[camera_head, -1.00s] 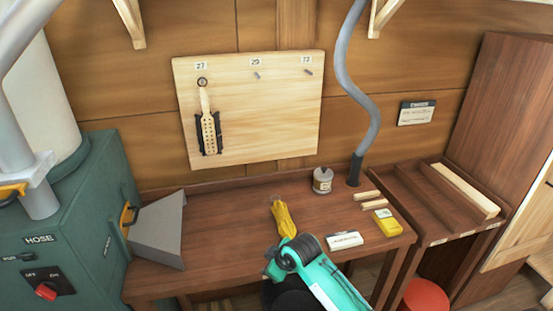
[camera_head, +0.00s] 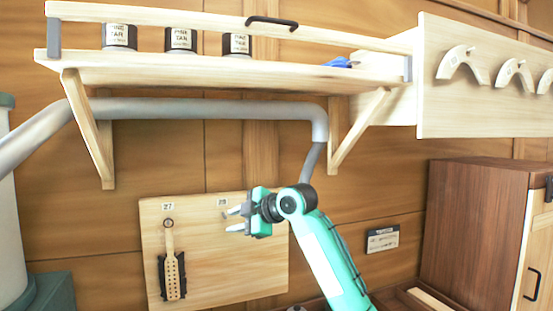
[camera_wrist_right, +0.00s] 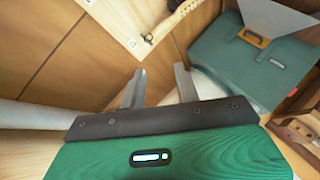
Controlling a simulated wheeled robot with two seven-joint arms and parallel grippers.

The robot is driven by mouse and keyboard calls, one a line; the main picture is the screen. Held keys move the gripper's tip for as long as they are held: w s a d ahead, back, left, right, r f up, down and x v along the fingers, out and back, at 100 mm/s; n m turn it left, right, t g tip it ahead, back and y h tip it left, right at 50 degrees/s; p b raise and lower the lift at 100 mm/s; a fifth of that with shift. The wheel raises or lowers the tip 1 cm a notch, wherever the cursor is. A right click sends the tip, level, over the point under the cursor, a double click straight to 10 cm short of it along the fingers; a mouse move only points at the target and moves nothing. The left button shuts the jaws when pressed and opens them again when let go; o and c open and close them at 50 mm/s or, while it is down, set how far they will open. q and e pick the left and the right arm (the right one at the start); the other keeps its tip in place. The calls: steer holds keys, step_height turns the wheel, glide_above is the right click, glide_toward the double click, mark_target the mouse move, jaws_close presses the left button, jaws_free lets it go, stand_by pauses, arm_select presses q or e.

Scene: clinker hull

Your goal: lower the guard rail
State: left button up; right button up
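The guard rail (camera_head: 180,17) is a pale wooden bar along the front of the wall shelf (camera_head: 210,75), raised above the shelf board. A black handle (camera_head: 271,22) is fixed on it right of its middle. My right gripper (camera_head: 233,219) is well below the shelf, in front of the pegboard, with its fingers pointing left. It is open and empty; its two fingers also show apart in the right wrist view (camera_wrist_right: 159,88). It is not touching the rail or the handle. My left gripper is not in view.
Several dark pine tar cans (camera_head: 181,40) and a blue item (camera_head: 341,62) stand on the shelf behind the rail. A grey hose pipe (camera_head: 200,108) runs under the shelf between its brackets (camera_head: 358,132). A pegboard (camera_head: 205,275) hangs below. A board with curved pieces (camera_head: 463,62) is at right.

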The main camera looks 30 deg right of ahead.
steer(key=s+d+r+n+t+y, duration=0.1)
steer(key=s+d+r+n, duration=0.15)
steer(key=r, duration=0.65)
steer(key=s+d+r+n+t, duration=0.1)
steer(key=s+r, duration=0.3)
steer(key=r, duration=0.5)
steer(key=s+d+r+n+t+y, duration=0.15)
steer(key=s+r, duration=0.25)
steer(key=r, duration=0.5)
steer(key=n+y+p, duration=0.3)
steer(key=n+p, duration=0.2)
steer(key=p, duration=0.1)
glide_toward(281, 21)
steer(key=shift+t, duration=0.35)
steer(key=x, duration=1)
steer(key=shift+a+f, duration=0.15)
steer(key=shift+w+a, duration=0.25)
steer(key=shift+w, duration=0.1)
jaws_close()
